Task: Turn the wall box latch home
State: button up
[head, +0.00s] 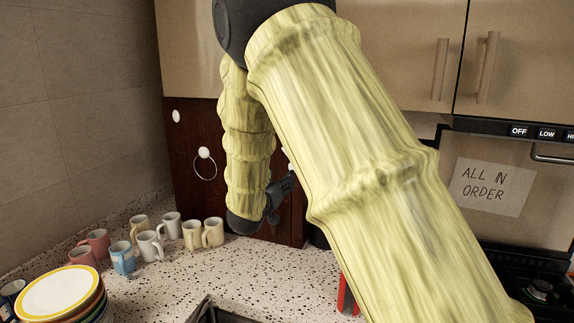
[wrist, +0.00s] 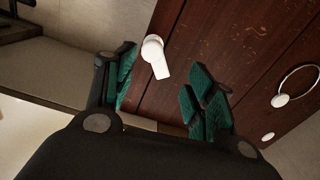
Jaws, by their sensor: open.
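The latch (wrist: 156,57) is a white lever with a round hub and a short flat handle on a dark brown wood panel. In the wrist view it sits at upper centre, its handle pointing down and slightly right. My gripper (wrist: 163,88) is open, with a green-padded finger on each side of the picture. The latch shows ahead of the gap between the fingers, closer to the left finger; nothing is held. In the head view my gripper (head: 281,190) faces the panel (head: 185,185) at its right part, and my arm hides most of the latch area.
A ring on a white knob (head: 204,153) and another white knob (head: 176,116) are on the panel's left. Several mugs (head: 150,246) and stacked plates (head: 58,293) stand on the speckled counter (head: 255,265). A paper sign (head: 491,187) hangs at right, above a stove (head: 540,290).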

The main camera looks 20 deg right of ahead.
jog(key=p+x, duration=0.1)
jog(key=x, duration=0.2)
jog(key=p+x, duration=0.2)
jog(key=x, duration=0.2)
jog(key=p+x, duration=0.1)
jog(key=x, duration=0.3)
jog(key=shift+s+d+r, duration=0.25)
jog(key=shift+s+d, duration=0.15)
jog(key=shift+s, duration=0.1)
